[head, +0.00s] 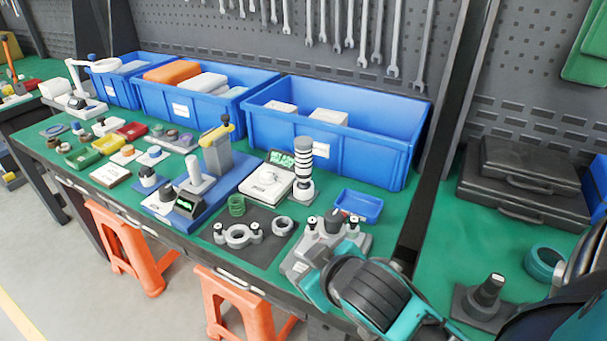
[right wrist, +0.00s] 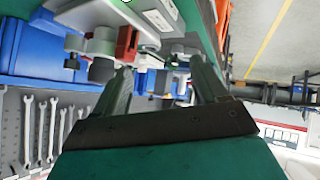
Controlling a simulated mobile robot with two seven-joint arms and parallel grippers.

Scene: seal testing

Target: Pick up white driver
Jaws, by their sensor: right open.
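I cannot pick out a white driver with certainty in either view. A black-and-white ringed upright tool (head: 303,165) stands on the green bench, near its middle. My right arm comes in from the lower right in the head view, over the front of the bench, and its fingers are not clear there. In the right wrist view my right gripper (right wrist: 160,76) is open, with nothing held between its two dark fingers. Grey and white parts show beyond the fingertips. My left gripper is not in view.
Three blue bins (head: 330,140) line the back of the bench. A grey fixture with black knobs (head: 300,262) sits close by my right arm. A small blue tray (head: 358,205) lies behind it. Black cases (head: 520,190) lie on the right bench. Wrenches hang above.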

